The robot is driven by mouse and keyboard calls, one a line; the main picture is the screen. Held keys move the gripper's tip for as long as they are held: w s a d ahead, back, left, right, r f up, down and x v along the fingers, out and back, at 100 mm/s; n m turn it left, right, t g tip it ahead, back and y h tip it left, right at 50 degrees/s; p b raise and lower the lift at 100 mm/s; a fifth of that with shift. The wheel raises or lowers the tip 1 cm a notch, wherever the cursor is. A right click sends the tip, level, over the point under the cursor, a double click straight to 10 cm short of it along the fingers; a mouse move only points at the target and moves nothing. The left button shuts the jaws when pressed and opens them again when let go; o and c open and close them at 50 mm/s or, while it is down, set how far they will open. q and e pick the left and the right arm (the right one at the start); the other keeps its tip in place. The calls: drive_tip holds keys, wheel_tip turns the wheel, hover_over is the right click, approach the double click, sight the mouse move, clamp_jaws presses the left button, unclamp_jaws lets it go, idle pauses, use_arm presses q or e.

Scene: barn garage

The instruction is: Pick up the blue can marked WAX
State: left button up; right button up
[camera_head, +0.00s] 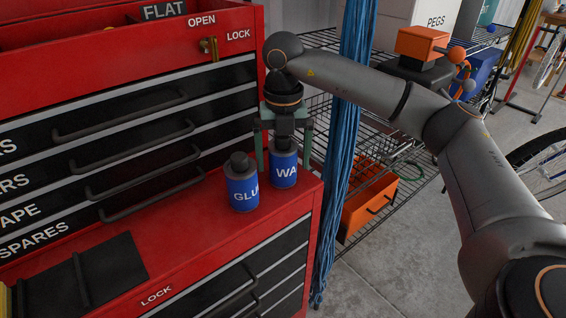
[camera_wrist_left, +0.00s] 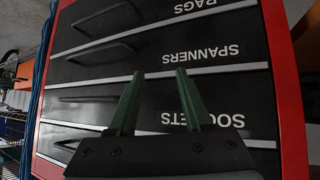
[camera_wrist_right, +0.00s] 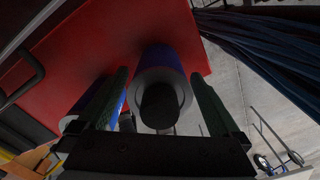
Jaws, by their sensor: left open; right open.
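The blue can marked WA (camera_head: 285,168), its last letter cut off from view, stands upright on the red cabinet top near its right corner. My right gripper (camera_head: 283,150) is above it, pointing down, open, with a green finger on either side of the can. In the right wrist view the can (camera_wrist_right: 171,60) with its dark cap lies between the open fingers (camera_wrist_right: 160,95); I cannot tell whether they touch it. My left gripper (camera_wrist_left: 155,85) is open and empty in front of drawers labelled SPANNERS and SOCKETS in the left wrist view; the head view does not show it.
A second blue can marked GLU (camera_head: 242,190) stands close to the left of the WA can. The red tool chest (camera_head: 130,65) rises behind. Blue hanging cords (camera_head: 345,150) and a wire rack with an orange bin (camera_head: 368,207) are to the right.

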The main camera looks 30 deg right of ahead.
drive_tip(key=shift+f, duration=0.25)
clamp_jaws()
idle(0.7)
